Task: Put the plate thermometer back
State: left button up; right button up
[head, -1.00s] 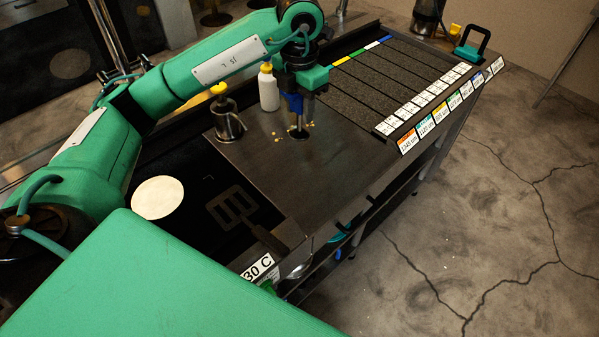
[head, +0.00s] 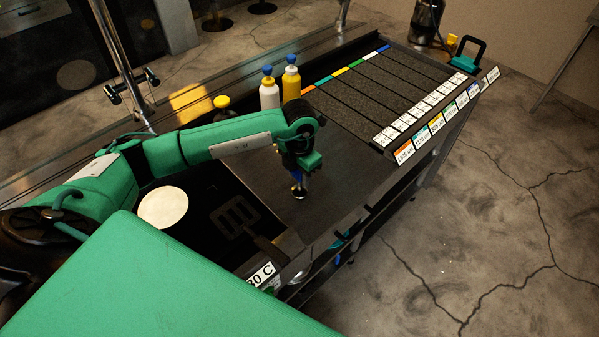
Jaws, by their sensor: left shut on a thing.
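My left gripper (head: 299,168) points down over the near part of the dark griddle plate (head: 262,190). It is shut on the plate thermometer (head: 299,191), a small upright thing with a blue body and a round metal foot. The gripper hides its upper part. The foot is at or just above the plate; I cannot tell whether it touches. My right gripper is not in view.
A white bottle (head: 270,94) and a yellow bottle (head: 291,83) stand behind my arm. A yellow-topped container (head: 222,104) is partly hidden. A slotted spatula (head: 238,216) and a pale disc (head: 163,207) lie at the near left. Labelled dark lanes (head: 385,95) fill the far right.

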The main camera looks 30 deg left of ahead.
pick_arm(q)
jog(key=shift+f, duration=0.3)
jog(key=shift+f+b, duration=0.25)
jog(key=shift+b, duration=0.05)
jog(key=o, duration=1.3)
jog(key=shift+r, duration=0.1)
jog(key=shift+c, duration=0.2)
jog(key=shift+r, duration=0.1)
